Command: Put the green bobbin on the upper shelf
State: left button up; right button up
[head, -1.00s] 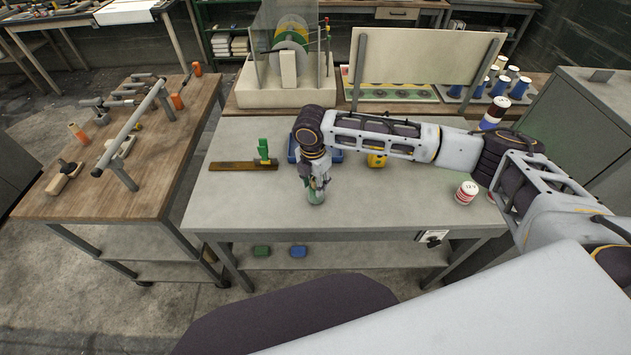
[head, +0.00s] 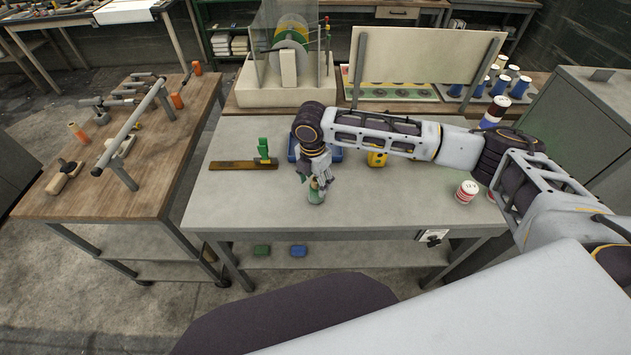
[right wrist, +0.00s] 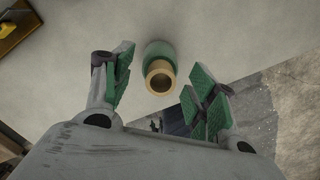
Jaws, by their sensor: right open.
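The green bobbin (head: 315,197) stands near the front edge of the grey worktable (head: 390,205), partly covered by my right gripper in the head view. In the right wrist view the bobbin (right wrist: 158,52) shows a green body and a tan tube end facing the camera. My right gripper (head: 318,183) points down at it and is open. Its green-padded fingers lie to the left and right of the bobbin in the wrist view, with gaps showing on both sides. My left gripper is not in view. I cannot tell which surface is the upper shelf.
A red-and-white spool (head: 466,192) stands at the table's right. A green block on a brown bar (head: 240,165), a blue tray (head: 293,148) and a yellow item (head: 377,159) lie behind the gripper. A wooden bench (head: 95,190) stands left. A lower shelf (head: 350,257) runs beneath the table.

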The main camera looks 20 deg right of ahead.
notch_tip(320, 180, up, 11)
jog(key=shift+s+a+r+b, duration=0.2)
jog(key=shift+a+b, duration=0.15)
dwell(0.6)
